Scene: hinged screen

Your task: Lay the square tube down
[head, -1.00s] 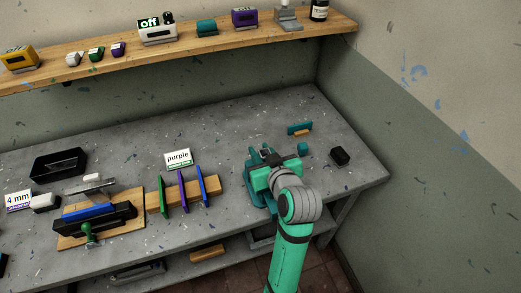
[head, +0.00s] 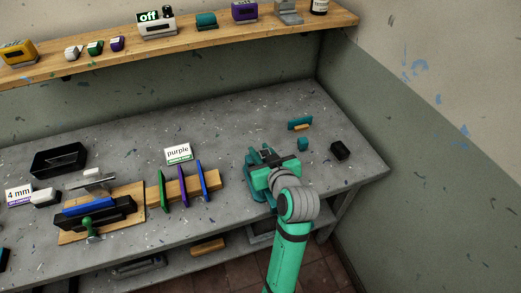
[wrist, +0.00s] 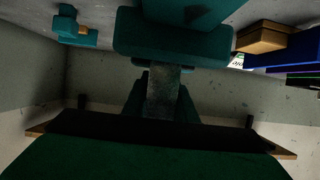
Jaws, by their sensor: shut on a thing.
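The square tube (wrist: 163,92) shows in the wrist view as a short grey piece between my two dark green fingers. My gripper (wrist: 162,100) is shut on it. In the head view my gripper (head: 268,157) is over the teal vise (head: 256,188) at the right part of the bench, and my arm hides much of both. The vise also shows in the wrist view (wrist: 175,38), close beyond the tube. Whether the tube touches the vise I cannot tell.
The grey bench (head: 225,135) is clear behind the vise. To the right are a teal block (head: 303,144), a teal and wood piece (head: 300,123) and a small black box (head: 340,150).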

